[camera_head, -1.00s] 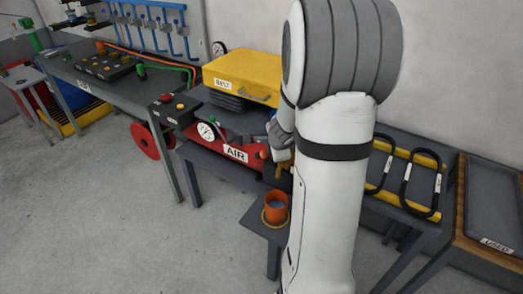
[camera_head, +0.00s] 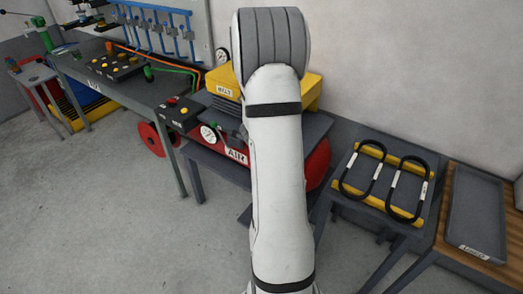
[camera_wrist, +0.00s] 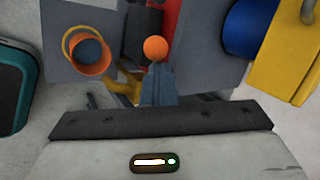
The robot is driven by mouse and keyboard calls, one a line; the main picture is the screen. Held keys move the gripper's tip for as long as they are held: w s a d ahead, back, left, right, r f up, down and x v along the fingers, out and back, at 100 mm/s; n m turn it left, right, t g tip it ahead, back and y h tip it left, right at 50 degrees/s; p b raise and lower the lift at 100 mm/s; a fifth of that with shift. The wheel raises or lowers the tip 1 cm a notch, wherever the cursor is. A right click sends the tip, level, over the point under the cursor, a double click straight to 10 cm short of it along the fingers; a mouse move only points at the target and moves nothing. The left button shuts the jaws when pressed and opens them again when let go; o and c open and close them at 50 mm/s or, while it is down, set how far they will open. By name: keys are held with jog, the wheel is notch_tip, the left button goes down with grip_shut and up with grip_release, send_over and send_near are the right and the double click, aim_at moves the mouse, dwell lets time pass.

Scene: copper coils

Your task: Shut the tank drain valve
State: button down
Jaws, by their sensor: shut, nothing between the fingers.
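The red air tank (camera_head: 318,165) with its "AIR" label sits on a bench, partly behind my arm. In the wrist view, an orange ball knob (camera_wrist: 155,48) shows just beyond the tips of my gripper (camera_wrist: 157,72). The fingers are together and empty. They look close to the knob, but I cannot tell whether they touch it. A yellow bent pipe (camera_wrist: 122,82) lies to the left of the fingers, partly hidden by the gripper. The valve's body and lever are not clearly visible. In the head view my arm hides the valve and gripper.
An orange cup (camera_wrist: 70,43) stands on a grey stand (camera_wrist: 55,70) left of the knob. A blue cylinder (camera_wrist: 243,28) and a yellow part (camera_wrist: 285,55) are at right. In the head view, a yellow belt cover (camera_head: 312,92) is behind my arm and black loops (camera_head: 408,190) lie at right.

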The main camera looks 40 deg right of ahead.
jog(key=shift+w+d, duration=0.15)
jog(key=shift+d, duration=0.1)
jog(key=shift+s+d+b, duration=0.3)
jog(key=shift+s+d, duration=0.25)
jog(key=shift+s, duration=0.1)
jog(key=w+a+p+v, duration=0.1)
jog(key=w+p+v, duration=0.1)
jog(key=p+v, duration=0.6)
jog(key=v, duration=0.6)
jog(key=shift+w+a, duration=0.2)
